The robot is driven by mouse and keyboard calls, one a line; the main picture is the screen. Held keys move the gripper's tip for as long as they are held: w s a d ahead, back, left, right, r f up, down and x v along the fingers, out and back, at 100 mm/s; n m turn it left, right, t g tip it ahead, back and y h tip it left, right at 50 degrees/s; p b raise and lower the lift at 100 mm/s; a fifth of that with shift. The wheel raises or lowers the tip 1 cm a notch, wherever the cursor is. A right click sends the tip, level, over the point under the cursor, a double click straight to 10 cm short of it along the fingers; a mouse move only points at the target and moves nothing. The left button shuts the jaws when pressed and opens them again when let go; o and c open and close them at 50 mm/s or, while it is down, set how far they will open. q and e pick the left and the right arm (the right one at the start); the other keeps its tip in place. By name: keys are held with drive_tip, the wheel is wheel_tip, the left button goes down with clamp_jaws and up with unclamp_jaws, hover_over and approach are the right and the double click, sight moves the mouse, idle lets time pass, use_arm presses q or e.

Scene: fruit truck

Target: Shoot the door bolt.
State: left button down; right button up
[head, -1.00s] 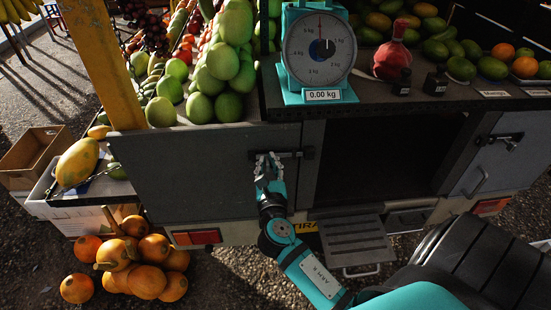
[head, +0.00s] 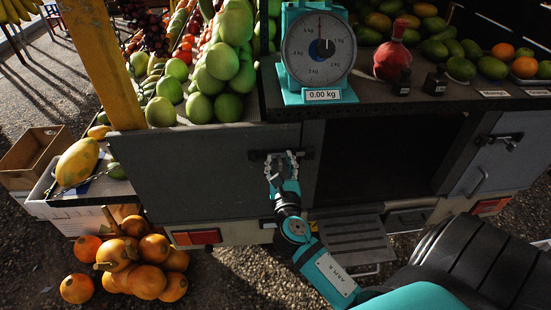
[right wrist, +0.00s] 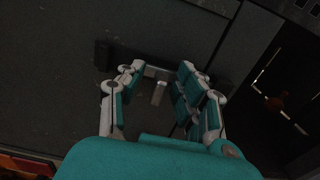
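The grey left door panel (head: 205,170) of the truck carries a dark door bolt (head: 308,154) near its right edge. My right gripper (head: 281,160) is at the bolt and covers its middle part. In the right wrist view, the two fingers of this gripper (right wrist: 161,72) are spread apart. A small pale bolt knob (right wrist: 159,93) stands between them with a visible gap on each side. The dark bolt bar and its mounts (right wrist: 103,55) run behind the fingertips. Whether the fingers touch the bar cannot be told. My left gripper is not in view.
A dark open compartment (head: 380,160) lies right of the door panel. A second grey panel with a latch (head: 500,140) is farther right. A scale (head: 320,50) and fruit stand on the counter above. A step (head: 352,238) hangs below. Orange fruits (head: 148,280) lie on the ground.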

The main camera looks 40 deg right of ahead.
drive_tip(key=v, duration=0.7)
idle(0.5)
idle(0.4)
drive_tip(key=s+a+f+m+g+y, duration=0.2)
drive_tip(key=f+m, duration=0.1)
drive_tip(key=f, duration=0.7)
drive_tip(key=s+a+f+m+g+y, duration=0.1)
drive_tip(key=a+f+m+g+y, duration=0.15)
drive_tip(key=f, duration=0.85)
drive_tip(key=s+a+f+m+g+y, duration=0.1)
drive_tip(key=s+a+f+m+y, duration=0.15)
drive_tip(key=f, duration=0.75)
drive_tip(key=s+a+f+m+g+y, duration=0.15)
drive_tip(key=s+f+m+g, duration=0.5)
drive_tip(key=s+f, duration=0.7)
drive_tip(key=s+f+m+g, duration=0.1)
drive_tip(key=s+f+m, duration=0.4)
drive_tip(key=s, duration=0.3)
drive_tip(key=s+f+m+g+y, duration=0.1)
drive_tip(key=s+f+m, duration=0.4)
drive_tip(key=s+m, duration=0.2)
drive_tip(key=shift+s+a, duration=0.3)
drive_tip(key=shift+s, duration=0.65)
